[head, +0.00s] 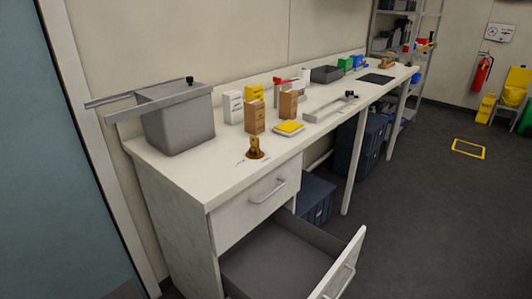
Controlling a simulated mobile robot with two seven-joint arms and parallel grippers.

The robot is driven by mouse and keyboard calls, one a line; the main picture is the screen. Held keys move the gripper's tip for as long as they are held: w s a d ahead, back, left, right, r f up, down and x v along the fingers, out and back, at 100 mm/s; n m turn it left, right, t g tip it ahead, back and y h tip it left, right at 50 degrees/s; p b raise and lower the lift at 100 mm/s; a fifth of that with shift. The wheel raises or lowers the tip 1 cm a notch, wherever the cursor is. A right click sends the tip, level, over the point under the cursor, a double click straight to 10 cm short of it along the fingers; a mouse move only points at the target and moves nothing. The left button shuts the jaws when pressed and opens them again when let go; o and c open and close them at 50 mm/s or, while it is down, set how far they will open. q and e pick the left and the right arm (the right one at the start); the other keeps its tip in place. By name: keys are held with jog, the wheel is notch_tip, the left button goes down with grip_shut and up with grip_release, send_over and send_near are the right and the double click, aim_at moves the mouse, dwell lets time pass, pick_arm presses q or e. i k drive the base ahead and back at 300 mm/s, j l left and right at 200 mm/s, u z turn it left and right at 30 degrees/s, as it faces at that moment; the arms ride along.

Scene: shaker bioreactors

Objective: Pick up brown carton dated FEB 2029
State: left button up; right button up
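Two brown cartons stand upright on the white bench: one nearer the front (254,117) and one a little behind and to its right (289,104). Both have print on their faces, but it is too small for me to read any date, so I cannot tell which is FEB 2029. A white carton (233,107) stands left of the front brown one, and a yellow carton (254,93) stands behind it. Neither of my grippers is in view.
A grey bin (180,125) with a metal bar across it stands at the bench's left end. A brass-coloured item (254,152) and a yellow-topped pad (290,127) lie near the front edge. An open lower drawer (342,268) juts out in front.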

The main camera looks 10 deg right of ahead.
aim_at(288, 98)
jog(key=l+u, duration=0.4)
jog(key=l, duration=0.9)
jog(key=k, duration=0.05)
